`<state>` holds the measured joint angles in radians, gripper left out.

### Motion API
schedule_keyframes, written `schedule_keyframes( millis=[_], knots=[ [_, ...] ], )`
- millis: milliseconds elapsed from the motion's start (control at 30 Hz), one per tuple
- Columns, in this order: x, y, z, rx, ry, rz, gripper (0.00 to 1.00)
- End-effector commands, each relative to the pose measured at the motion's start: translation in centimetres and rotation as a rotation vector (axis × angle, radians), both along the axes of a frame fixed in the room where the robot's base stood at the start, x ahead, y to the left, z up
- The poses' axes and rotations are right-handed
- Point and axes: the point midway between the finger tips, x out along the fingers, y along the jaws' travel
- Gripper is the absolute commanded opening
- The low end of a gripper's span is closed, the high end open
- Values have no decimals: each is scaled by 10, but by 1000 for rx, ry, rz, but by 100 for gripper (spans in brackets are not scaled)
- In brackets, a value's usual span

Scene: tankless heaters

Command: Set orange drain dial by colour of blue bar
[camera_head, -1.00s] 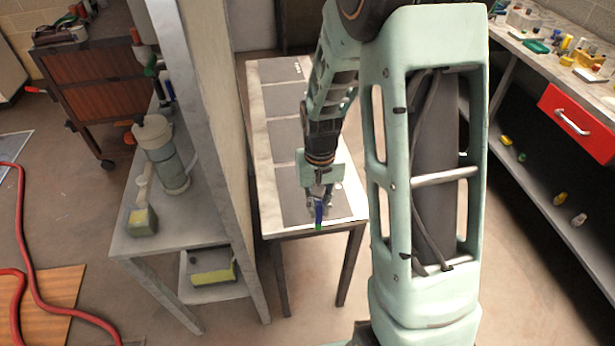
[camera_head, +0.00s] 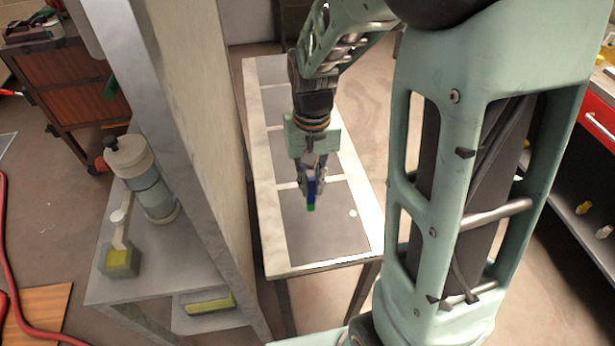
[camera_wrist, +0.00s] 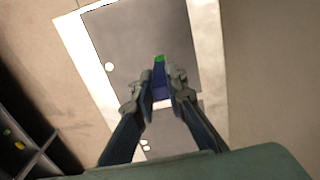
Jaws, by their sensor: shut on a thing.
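My gripper (camera_head: 311,181) is shut on a small blue bar (camera_head: 311,187) with a green end, and holds it above the front grey panel of a narrow table. In the wrist view the blue bar (camera_wrist: 161,88) sits between the fingertips of my gripper (camera_wrist: 163,88), its green tip pointing away from the wrist. I cannot make out an orange drain dial in either view.
The narrow table (camera_head: 262,205) has several dark grey panels and a small white spot on the front one. A tall partition (camera_head: 205,130) stands close at its left. A side table (camera_head: 205,262) holds a pump-like canister (camera_head: 148,180). A red-drawer bench stands at the right.

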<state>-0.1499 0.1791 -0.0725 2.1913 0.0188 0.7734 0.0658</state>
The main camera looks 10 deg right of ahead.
Motion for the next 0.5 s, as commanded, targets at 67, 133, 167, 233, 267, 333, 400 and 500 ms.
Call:
schedule_keyframes(
  millis=[67, 133, 167, 233, 267, 333, 400, 500],
  knots=[
    [0, 0, -11, 0, 2, 0, 0],
    [0, 0, -17, 0, 1, 1, 0],
    [0, 0, -19, 0, 1, 1, 0],
    [-1, 0, -29, -1, 3, 1, 0],
    [-1, 0, -33, -1, 3, 1, 0],
    [-1, 0, -44, -1, 3, 1, 0],
    [0, 0, -51, -1, 2, 1, 0],
    [1, 0, -55, 0, -1, 1, 0]
  ],
)
